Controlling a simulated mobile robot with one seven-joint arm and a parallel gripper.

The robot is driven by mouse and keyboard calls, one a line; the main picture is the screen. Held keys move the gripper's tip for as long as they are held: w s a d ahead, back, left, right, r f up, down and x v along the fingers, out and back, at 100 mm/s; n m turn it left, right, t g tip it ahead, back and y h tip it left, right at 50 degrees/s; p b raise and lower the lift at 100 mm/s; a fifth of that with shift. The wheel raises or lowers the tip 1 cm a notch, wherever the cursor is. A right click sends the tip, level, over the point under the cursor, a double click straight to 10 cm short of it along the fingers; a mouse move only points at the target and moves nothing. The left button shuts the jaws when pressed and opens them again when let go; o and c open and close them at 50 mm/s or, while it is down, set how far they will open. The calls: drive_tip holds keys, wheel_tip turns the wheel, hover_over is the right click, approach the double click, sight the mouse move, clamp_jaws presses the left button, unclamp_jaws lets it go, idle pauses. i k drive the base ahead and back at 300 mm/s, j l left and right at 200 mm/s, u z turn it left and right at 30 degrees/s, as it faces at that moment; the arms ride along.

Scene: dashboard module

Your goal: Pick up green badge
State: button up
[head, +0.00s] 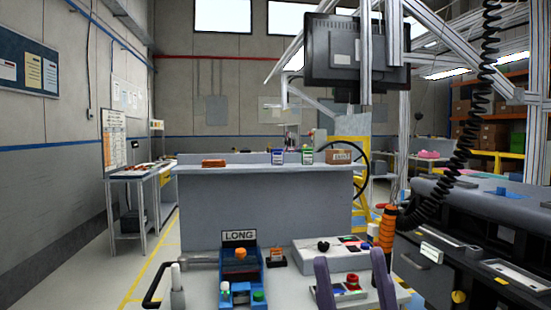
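A small upright green and white card (307,155), which looks like the green badge, stands on top of the grey counter (265,205) in the middle distance. A similar blue and white card (277,157) stands to its left. Two purple fingers at the bottom of the head view look like my gripper (349,258). They are spread apart with nothing seen held between them. My gripper is low in the view, nearer than the green card and apart from it.
On the counter are an orange-brown block (213,163) and a brown box (340,157), with a black wheel (356,163) beside it. In front are a blue bin (241,275) and a white tray (335,254). A dark machine (480,235) stands right; a monitor (357,50) hangs above. Floor at left is clear.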

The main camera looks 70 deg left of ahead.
sight(308, 153)
drive_tip(key=u, duration=1.95)
drive_tip(key=i+l+u, duration=0.15)
drive_tip(key=u, duration=0.5)
drive_tip(key=i+l+u, duration=0.15)
drive_tip(key=l, duration=0.15)
drive_tip(key=i+l+u, duration=0.2)
drive_tip(key=l+u, duration=0.15)
drive_tip(key=l, duration=0.25)
